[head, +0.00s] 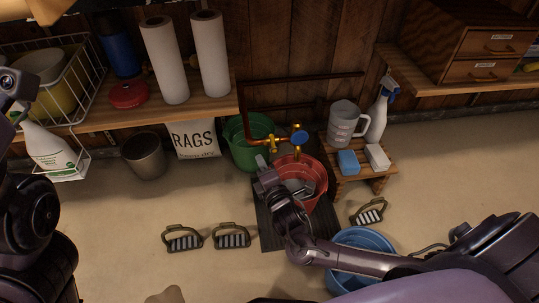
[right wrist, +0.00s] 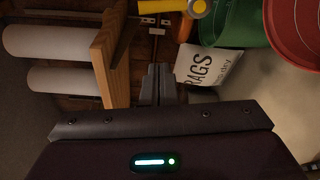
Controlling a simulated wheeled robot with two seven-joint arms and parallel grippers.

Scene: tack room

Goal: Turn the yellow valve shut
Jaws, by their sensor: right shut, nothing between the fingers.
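The yellow valve (head: 274,145) sits on a copper pipe low on the wooden wall, just left of a brass tap with a round blue handle (head: 299,138). My right gripper (head: 261,161) is just below and left of the valve in the head view, above the buckets, with its fingers together and empty. In the right wrist view the shut fingers (right wrist: 157,83) point up the picture. A yellow rounded part (right wrist: 197,8), likely the valve's handle, shows at the top edge, apart from the fingertips. My left arm shows at the left edge, but its gripper does not.
A green bucket (head: 238,151) and a red bucket (head: 315,172) stand under the pipe. A small wooden stool (head: 377,184) stands right. A blue tub (head: 374,239) and stirrups (head: 232,240) are on the floor.

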